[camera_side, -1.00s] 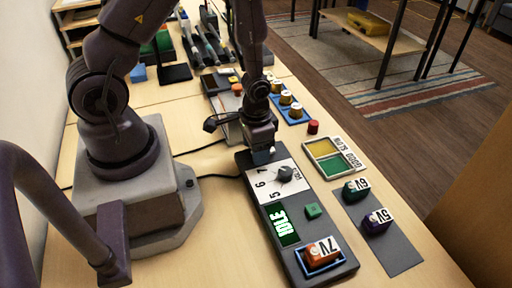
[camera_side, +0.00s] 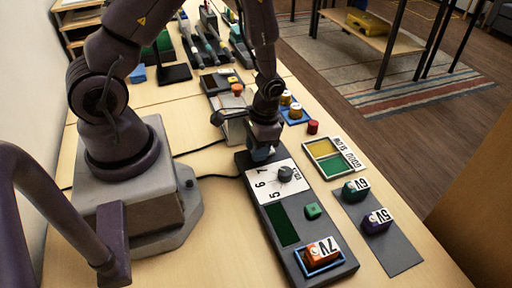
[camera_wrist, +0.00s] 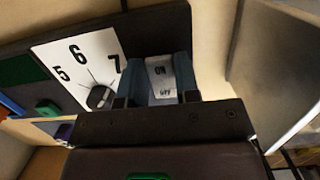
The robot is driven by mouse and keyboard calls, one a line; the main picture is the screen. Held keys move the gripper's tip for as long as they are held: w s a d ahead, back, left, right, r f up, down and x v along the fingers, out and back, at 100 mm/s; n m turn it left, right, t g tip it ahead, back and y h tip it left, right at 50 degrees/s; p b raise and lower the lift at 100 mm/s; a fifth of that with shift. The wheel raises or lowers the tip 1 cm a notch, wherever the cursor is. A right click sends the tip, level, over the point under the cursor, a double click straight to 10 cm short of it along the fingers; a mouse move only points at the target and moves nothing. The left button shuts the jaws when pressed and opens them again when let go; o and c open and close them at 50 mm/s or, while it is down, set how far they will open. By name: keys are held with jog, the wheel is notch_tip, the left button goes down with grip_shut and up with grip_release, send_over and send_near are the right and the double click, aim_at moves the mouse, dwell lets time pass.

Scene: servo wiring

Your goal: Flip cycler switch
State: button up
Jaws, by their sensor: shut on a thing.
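The cycler (camera_side: 275,222) is a long dark box on the table with a 5-6-7 dial (camera_side: 286,174), a green button (camera_side: 313,211) and a dark, blank display (camera_side: 283,226). An orange 7V block (camera_side: 321,253) sits in its blue-rimmed tray. My gripper (camera_side: 262,153) is down at the cycler's far end. In the wrist view, its two blue-grey fingers (camera_wrist: 160,82) stand either side of a white ON/OFF plate (camera_wrist: 161,72) and are shut on the switch there. The switch itself is mostly hidden by the gripper.
Green 6V (camera_side: 355,189) and purple 5V (camera_side: 376,221) blocks sit on a grey mat (camera_side: 400,255) at the right. A yellow-and-green sorting tray (camera_side: 334,157) and a red cap (camera_side: 313,127) lie beyond. Cables run left of the cycler.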

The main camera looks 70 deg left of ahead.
jog(key=shift+w+r+g, duration=0.1)
jog(key=shift+w+g, duration=0.05)
jog(key=shift+g, duration=0.65)
jog(key=o, duration=0.9)
jog(key=shift+r, duration=0.1)
jog(key=v, duration=1.2)
jog(key=shift+w+r, duration=0.1)
jog(key=shift+r, duration=0.25)
